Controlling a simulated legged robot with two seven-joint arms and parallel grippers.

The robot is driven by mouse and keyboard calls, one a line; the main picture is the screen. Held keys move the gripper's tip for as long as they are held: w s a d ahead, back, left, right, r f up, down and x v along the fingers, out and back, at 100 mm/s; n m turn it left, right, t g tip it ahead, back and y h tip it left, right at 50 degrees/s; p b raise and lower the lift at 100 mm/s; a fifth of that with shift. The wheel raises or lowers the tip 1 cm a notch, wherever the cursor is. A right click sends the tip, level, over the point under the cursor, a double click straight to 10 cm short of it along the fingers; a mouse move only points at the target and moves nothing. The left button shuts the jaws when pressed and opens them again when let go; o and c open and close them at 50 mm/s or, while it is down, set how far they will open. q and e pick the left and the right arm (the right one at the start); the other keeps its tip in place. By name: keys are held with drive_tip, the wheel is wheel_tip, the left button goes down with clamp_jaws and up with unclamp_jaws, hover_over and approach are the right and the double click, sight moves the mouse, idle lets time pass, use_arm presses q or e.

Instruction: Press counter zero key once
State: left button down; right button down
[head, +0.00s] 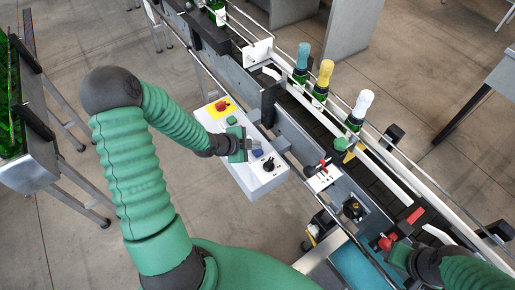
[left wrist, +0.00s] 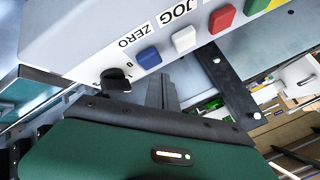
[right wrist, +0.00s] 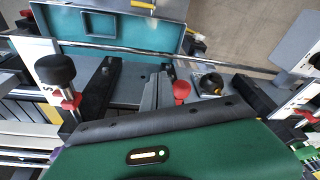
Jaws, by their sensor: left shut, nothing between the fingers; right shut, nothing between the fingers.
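The counter zero key is a blue button (left wrist: 149,58) beside the printed word ZERO, on the face of the white control box (head: 262,180). In the head view a blue key (head: 257,153) shows just right of my left gripper (head: 249,144). My left gripper is shut and empty; in the left wrist view its fingertips (left wrist: 162,90) show just below the blue key, and contact cannot be told. My right gripper (right wrist: 157,90) is shut and empty beside a red ball knob (right wrist: 181,91) at the line; touching cannot be told.
Beside the zero key are a white JOG key (left wrist: 184,39), a red key (left wrist: 222,18) and a black selector knob (left wrist: 115,79). A red emergency stop (head: 221,106) sits on yellow. Capped bottles (head: 321,80) stand on the conveyor behind the box.

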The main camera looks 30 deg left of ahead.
sight(255, 152)
use_arm(q)
wheel_tip(255, 152, up, 5)
drive_tip(key=p, duration=0.5)
drive_tip(key=shift+r, duration=0.1)
idle(0.4)
drive_tip(key=shift+d, duration=0.1)
